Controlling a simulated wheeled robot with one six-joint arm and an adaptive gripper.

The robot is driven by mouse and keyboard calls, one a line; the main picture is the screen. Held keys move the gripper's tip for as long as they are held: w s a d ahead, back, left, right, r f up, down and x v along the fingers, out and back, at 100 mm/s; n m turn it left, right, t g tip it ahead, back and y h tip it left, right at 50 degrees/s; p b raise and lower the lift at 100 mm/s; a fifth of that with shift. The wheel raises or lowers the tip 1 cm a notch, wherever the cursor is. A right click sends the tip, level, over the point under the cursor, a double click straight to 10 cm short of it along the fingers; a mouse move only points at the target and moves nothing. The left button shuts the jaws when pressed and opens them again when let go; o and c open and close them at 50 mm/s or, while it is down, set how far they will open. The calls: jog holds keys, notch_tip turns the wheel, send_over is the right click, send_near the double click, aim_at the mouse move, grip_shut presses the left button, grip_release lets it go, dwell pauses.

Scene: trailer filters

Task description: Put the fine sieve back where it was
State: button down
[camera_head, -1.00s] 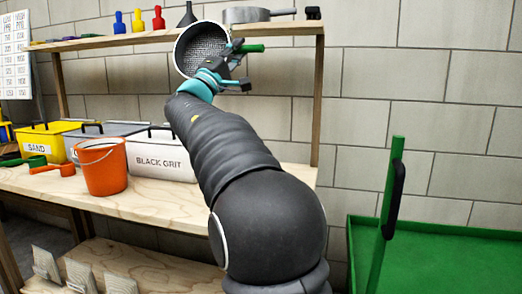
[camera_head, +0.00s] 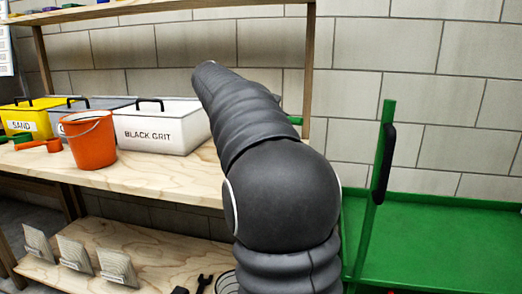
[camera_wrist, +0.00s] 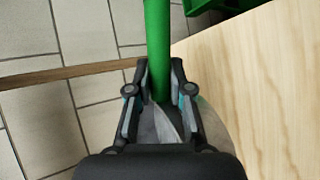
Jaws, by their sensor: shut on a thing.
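The fine sieve's green handle (camera_wrist: 157,45) runs up the middle of the wrist view. My gripper (camera_wrist: 159,75) is shut on this handle. A greyish curved surface (camera_wrist: 218,128) beside and under the jaws appears to be part of the sieve's bowl. In the head view my arm hides the gripper and the bowl. Only a short green piece (camera_head: 296,121), probably the handle's end, shows to the right of my arm. The sieve is above or near the right end of the wooden bench (camera_head: 150,175); its exact height I cannot tell.
A white BLACK GRIT box (camera_head: 165,132), an orange bucket (camera_head: 90,145) and a yellow SAND box (camera_head: 25,122) stand on the bench. The upper shelf (camera_head: 150,10) is cut off above. A green trolley (camera_head: 440,235) stands right. Several grey plates (camera_head: 75,257) stand on the lower shelf.

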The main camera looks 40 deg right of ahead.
jog(key=w+d+f, duration=0.4)
jog(key=w+d, duration=0.1)
jog(key=w+d+f, duration=0.2)
jog(key=w+f, duration=0.1)
jog(key=shift+w+d, duration=0.2)
jog(key=shift+d, duration=0.05)
jog(key=shift+f+b, duration=0.5)
jog(key=shift+f, duration=1.4)
jog(key=shift+f, duration=0.1)
jog(key=c, duration=1.1)
grip_release()
jog(key=shift+o, duration=0.2)
jog(key=p+v, duration=0.1)
jog(key=v, duration=1)
jog(key=shift+a, duration=0.1)
jog(key=shift+a+r, duration=0.35)
